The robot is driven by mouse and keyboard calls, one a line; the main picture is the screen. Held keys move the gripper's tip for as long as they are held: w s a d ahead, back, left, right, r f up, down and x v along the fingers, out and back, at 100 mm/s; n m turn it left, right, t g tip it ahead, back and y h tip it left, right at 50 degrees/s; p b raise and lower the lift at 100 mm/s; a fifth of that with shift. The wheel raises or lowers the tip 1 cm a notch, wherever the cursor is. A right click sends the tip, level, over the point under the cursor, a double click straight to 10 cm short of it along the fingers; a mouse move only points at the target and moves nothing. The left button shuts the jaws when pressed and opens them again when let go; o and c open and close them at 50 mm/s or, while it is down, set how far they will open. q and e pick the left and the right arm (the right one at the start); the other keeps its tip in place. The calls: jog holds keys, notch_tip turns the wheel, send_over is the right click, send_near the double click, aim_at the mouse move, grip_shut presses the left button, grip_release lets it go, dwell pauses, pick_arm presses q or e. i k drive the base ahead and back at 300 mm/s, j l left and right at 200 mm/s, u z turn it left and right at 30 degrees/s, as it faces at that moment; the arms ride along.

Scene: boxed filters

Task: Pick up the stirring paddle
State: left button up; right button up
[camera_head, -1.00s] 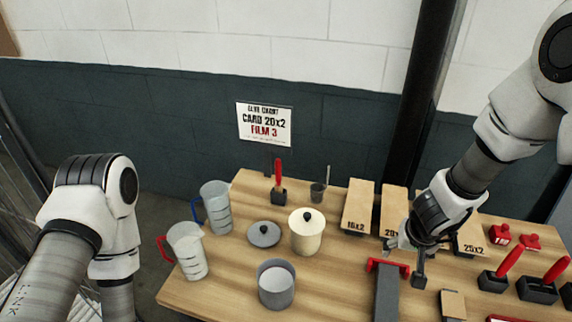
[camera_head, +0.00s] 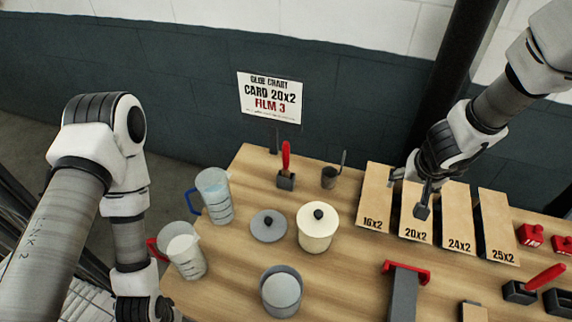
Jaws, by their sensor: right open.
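A thin grey stick, which looks like the stirring paddle (camera_head: 343,158), stands tilted in a small dark grey cup (camera_head: 329,178) at the back of the table. My right gripper (camera_head: 408,195) is open and empty. It is to the right of the cup, over the box marked 20x2 (camera_head: 416,228), with its fingers apart and pointing down and left. Part of that box is hidden behind the gripper. My left arm comes down at the left edge of the table, and its gripper is out of view.
A red-handled tool in a dark holder (camera_head: 286,180) stands left of the cup. A cream lidded pot (camera_head: 316,230), a grey lid (camera_head: 268,226), an open grey pot (camera_head: 281,290) and two measuring jugs (camera_head: 216,200) (camera_head: 184,252) stand nearer. The box marked 16x2 (camera_head: 373,205) lies between cup and gripper.

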aim_at(285, 172)
jog(key=k, duration=1)
